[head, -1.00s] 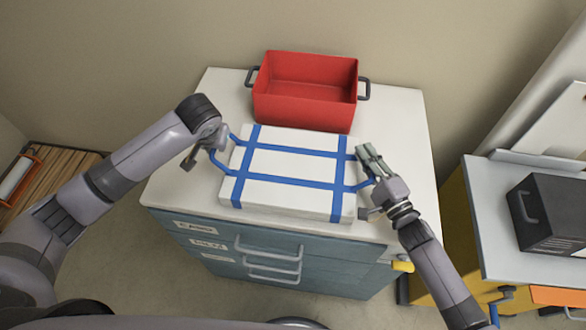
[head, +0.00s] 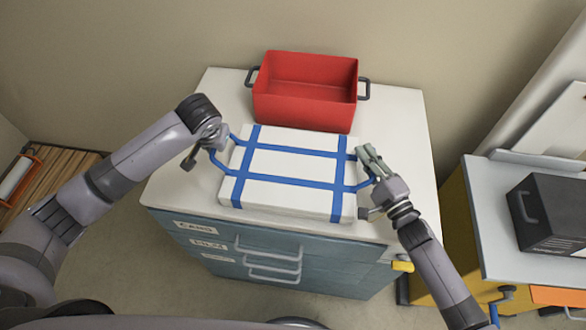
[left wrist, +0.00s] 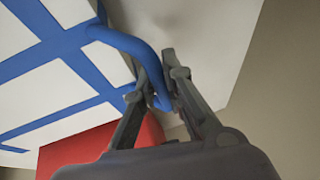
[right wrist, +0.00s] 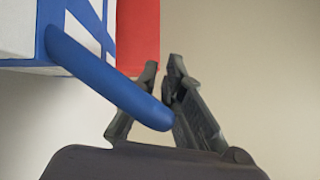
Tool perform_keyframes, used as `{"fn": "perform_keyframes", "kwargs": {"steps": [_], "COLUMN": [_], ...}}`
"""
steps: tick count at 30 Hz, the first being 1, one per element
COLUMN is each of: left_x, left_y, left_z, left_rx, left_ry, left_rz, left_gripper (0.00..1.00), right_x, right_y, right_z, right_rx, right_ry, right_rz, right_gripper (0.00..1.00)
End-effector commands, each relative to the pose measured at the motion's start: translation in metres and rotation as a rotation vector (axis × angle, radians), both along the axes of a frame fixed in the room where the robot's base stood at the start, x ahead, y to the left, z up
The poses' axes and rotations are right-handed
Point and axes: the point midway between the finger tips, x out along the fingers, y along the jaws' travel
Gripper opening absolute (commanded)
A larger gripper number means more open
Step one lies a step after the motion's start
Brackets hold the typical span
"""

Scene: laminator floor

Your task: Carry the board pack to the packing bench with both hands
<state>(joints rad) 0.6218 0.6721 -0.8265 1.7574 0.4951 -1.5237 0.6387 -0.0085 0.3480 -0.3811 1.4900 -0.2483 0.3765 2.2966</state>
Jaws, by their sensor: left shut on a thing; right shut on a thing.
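The board pack (head: 290,163) is a flat white slab with blue straps and a blue loop handle at each side. It lies over the white top of a drawer cabinet (head: 415,130); I cannot tell if it touches the top. My left gripper (head: 205,150) is shut on the pack's left handle, which shows between the fingers in the left wrist view (left wrist: 145,60). My right gripper (head: 372,172) is shut on the right handle, seen in the right wrist view (right wrist: 100,75). I cannot tell which surface is the packing bench.
A red open bin (head: 305,95) with dark side handles stands just behind the pack. At the right is a grey-topped yellow unit (head: 480,210) with a dark box (head: 550,212) on it. A slatted wooden platform (head: 50,180) lies at the far left. Floor shows in front of the cabinet.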

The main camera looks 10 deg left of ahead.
Motion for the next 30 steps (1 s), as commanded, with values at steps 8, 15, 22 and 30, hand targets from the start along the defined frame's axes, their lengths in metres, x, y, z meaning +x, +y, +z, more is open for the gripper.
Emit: {"fn": "perform_keyframes", "kwargs": {"steps": [8,15,22,30], "left_x": [0.001,0.002,0.002,0.002], "left_y": [0.001,0.001,0.001,0.002], "left_z": [0.004,0.019,0.042,0.053], "left_rx": [0.002,0.001,0.002,0.004], "left_ry": [-0.005,-0.006,-0.006,-0.007], "left_rz": [-0.001,0.0,0.001,0.002], "left_gripper": [0.0,0.0,0.0,0.0], "right_x": [-0.001,0.0,0.0,0.0], "right_y": [0.0,0.0,0.0,-0.001], "right_z": [0.001,0.016,0.04,0.051], "right_rx": [0.0,0.0,0.0,0.0], "right_ry": [0.004,0.002,0.001,0.0], "right_rz": [0.001,0.0,0.0,0.0], "right_gripper": [0.0,0.0,0.0,0.0]}}
